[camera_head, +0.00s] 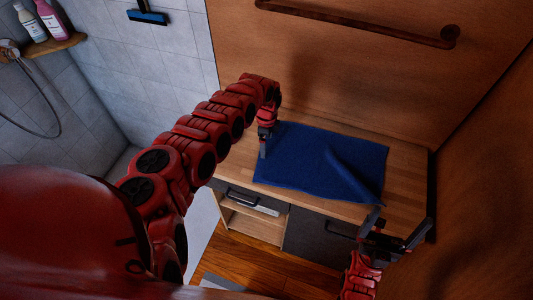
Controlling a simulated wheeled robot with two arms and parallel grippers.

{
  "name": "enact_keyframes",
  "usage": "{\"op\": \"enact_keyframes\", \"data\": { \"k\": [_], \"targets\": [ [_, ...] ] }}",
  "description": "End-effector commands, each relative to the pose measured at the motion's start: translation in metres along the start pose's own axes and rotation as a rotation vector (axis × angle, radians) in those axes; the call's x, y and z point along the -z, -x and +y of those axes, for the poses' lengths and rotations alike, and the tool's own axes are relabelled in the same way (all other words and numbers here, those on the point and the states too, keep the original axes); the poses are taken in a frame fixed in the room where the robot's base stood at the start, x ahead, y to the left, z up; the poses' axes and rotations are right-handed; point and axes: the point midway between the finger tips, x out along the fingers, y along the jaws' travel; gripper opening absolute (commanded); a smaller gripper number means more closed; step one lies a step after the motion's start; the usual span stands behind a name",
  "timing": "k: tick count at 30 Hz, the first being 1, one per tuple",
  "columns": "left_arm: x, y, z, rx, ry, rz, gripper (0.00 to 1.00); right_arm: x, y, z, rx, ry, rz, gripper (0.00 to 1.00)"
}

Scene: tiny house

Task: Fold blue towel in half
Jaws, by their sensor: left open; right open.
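The blue towel (305,160) lies on the wooden countertop (408,170), mostly flat. Near its right side a raised crease or turned-over flap (350,178) runs diagonally toward the front right corner. My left gripper (263,148) points down at the towel's left edge, with its fingers close to the cloth; I cannot tell whether they touch it. My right gripper (398,221) is open at the counter's front right, just in front of the towel's right front corner, and holds nothing visible.
The counter stands against a wooden wall with a towel bar (350,25) above it. Below are an open shelf, a drawer (253,199) and a dark cabinet door (315,236). A tiled shower with bottles (50,18) on a shelf is at the left.

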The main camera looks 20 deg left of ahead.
Motion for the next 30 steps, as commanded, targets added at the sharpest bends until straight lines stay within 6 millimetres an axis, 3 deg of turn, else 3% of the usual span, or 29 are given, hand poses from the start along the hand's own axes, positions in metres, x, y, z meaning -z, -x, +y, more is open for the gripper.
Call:
{"op": "enact_keyframes", "data": {
  "k": [3, 13, 30],
  "targets": [
    [0.0, -0.0093, -0.0003, 0.001, 0.0, 0.0, 1.0, -0.0016, 0.009, -0.0004, 0.0, 0.0, 0.0, 1.0],
    [-0.0001, -0.0087, 0.0001, -0.001, 0.001, 0.0, 1.0, -0.0015, 0.008, -0.0004, 0.0, 0.0, 0.0, 1.0],
    [0.0, -0.009, 0.0004, -0.001, 0.001, 0.0, 0.49, -0.0016, 0.008, -0.0004, 0.0, 0.0, 0.0, 1.0]
  ]
}}
